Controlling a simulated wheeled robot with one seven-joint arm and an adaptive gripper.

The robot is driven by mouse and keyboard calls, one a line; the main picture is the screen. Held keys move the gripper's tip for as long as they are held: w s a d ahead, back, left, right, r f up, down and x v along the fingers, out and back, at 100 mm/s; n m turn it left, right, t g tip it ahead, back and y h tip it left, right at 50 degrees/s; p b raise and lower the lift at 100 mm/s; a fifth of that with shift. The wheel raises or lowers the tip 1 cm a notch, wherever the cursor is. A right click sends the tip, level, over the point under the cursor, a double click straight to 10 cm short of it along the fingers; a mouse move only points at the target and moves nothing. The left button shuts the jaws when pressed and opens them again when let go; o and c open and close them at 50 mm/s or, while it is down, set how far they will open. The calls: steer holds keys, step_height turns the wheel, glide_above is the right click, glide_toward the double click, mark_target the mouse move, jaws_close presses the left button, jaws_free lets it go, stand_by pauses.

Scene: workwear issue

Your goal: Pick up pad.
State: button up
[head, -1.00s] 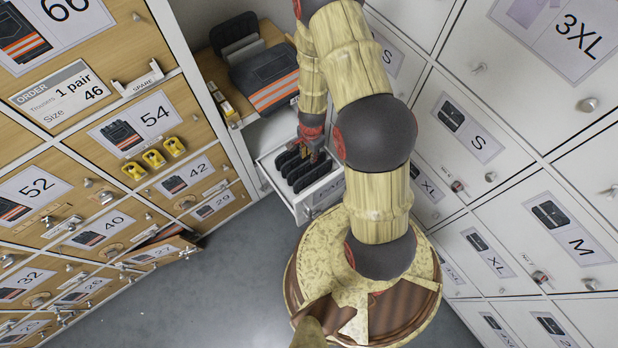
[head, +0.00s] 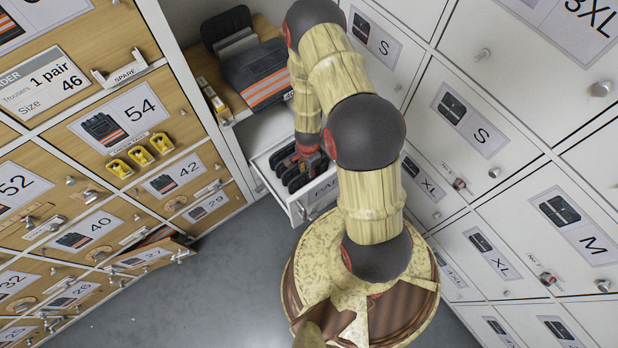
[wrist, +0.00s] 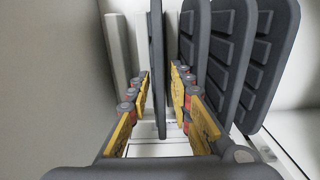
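Several dark grey pads (head: 287,172) stand on edge in a row in the open white drawer (head: 299,212). In the head view my gripper (head: 308,160) is down at the right part of this row, and my arm hides some of it. In the wrist view one pad (wrist: 157,60) stands edge-on between the two fingers of my gripper (wrist: 161,88). The gripper is open, with a gap visible on each side of that pad. More pads (wrist: 230,60) stand just right of the right finger, and a light panel stands left of the left finger.
Folded dark trousers with orange stripes (head: 262,80) lie on the wooden shelf above the drawer. Wooden drawers with size labels (head: 130,110) rise at left, one tilted open low down (head: 150,255). White lockers (head: 480,130) stand close at right. Grey floor (head: 220,290) is clear in front.

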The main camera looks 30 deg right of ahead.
step_height(320, 180, down, 4)
steer(key=shift+s+d+f+b, duration=0.1)
steer(key=shift+f+b, duration=0.1)
steer(key=shift+b, duration=1.05)
steer(key=shift+c, duration=1)
jaws_close()
